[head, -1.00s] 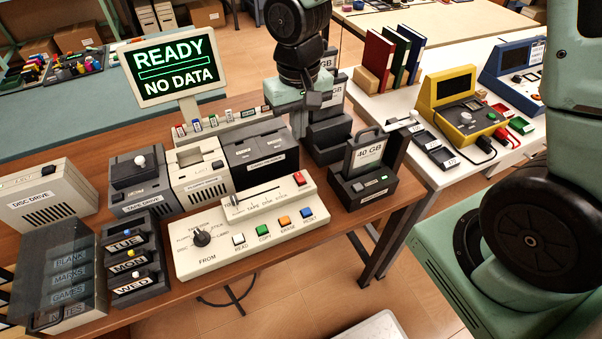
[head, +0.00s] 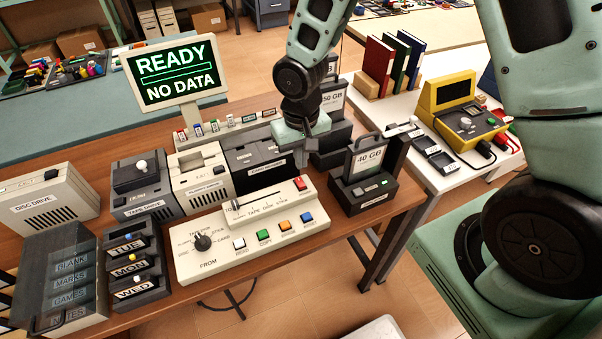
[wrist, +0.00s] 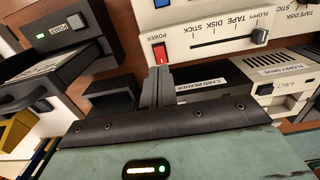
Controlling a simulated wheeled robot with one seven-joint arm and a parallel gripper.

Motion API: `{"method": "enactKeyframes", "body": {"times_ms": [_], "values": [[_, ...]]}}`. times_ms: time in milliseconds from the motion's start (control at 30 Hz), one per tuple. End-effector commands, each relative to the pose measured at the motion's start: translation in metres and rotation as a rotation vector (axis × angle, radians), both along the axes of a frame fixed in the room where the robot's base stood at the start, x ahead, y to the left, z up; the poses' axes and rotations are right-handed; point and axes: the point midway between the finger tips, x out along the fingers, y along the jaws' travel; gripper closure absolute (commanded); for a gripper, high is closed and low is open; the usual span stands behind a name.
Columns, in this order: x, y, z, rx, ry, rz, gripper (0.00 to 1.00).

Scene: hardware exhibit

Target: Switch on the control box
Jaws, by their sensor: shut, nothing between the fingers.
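The control box (head: 215,262) is a cream sloped panel on the wooden table, with a selector dial, a slider and a row of coloured buttons. Its red power switch (head: 301,183) sits at the far right corner. In the wrist view the red switch (wrist: 160,54) lies under the word POWER, just beyond my fingertips. My gripper (head: 302,158) is shut and empty, just behind the switch in the head view. The closed fingers also show in the wrist view (wrist: 158,72). I cannot tell whether they touch the switch.
The card reader (head: 252,170) stands close behind the control box, and a 40 GB cartridge dock (head: 362,193) stands to its right. A monitor (head: 176,75) at the back reads READY, NO DATA.

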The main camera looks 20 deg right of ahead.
Motion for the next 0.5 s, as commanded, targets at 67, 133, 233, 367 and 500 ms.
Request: {"method": "enactKeyframes", "body": {"times_ms": [67,133,233,367,500], "values": [[-0.001,0.000,-0.016,-0.002,0.005,0.003,1.00],[-0.001,0.000,-0.028,-0.001,0.004,0.003,1.00],[-0.001,0.001,-0.041,-0.001,0.003,0.002,1.00],[0.000,0.000,-0.054,-0.001,0.001,0.001,1.00],[0.000,0.000,-0.061,0.000,0.000,0.002,1.00]]}}
